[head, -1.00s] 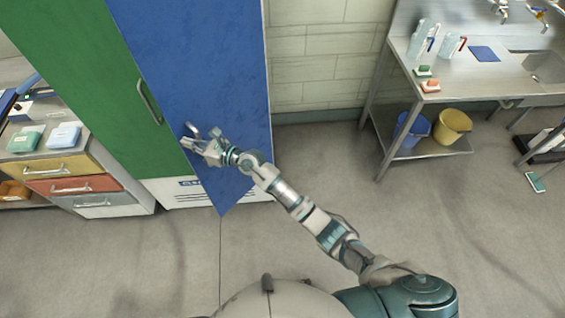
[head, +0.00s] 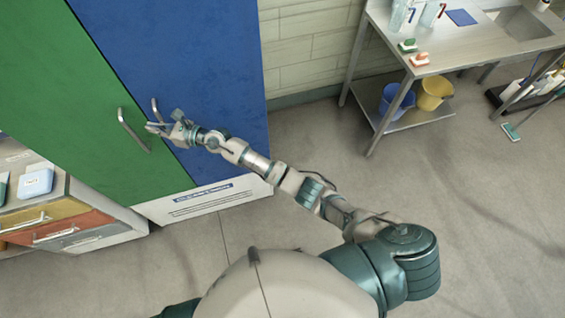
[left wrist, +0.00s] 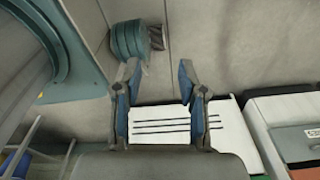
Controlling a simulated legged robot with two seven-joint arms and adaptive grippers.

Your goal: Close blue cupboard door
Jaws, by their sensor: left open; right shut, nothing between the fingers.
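The blue cupboard door (head: 205,75) stands beside the green door (head: 70,95) and looks flush with it, with its lower edge along the white cupboard base (head: 205,200). The blue door's handle (head: 157,110) is near its left edge. My right gripper (head: 158,128) is shut and empty at that edge, just below the handle; I cannot tell whether it touches the door. My left gripper (left wrist: 158,78) is open and empty in the left wrist view, with the slotted white base (left wrist: 160,125) beyond its fingers. It is out of the head view.
The green door has a handle (head: 133,130). A drawer unit (head: 60,220) stands to the left. A steel table (head: 440,50) with a blue bucket (head: 397,98) and a yellow bucket (head: 434,92) on its lower shelf stands at the right. The floor (head: 370,190) between is clear.

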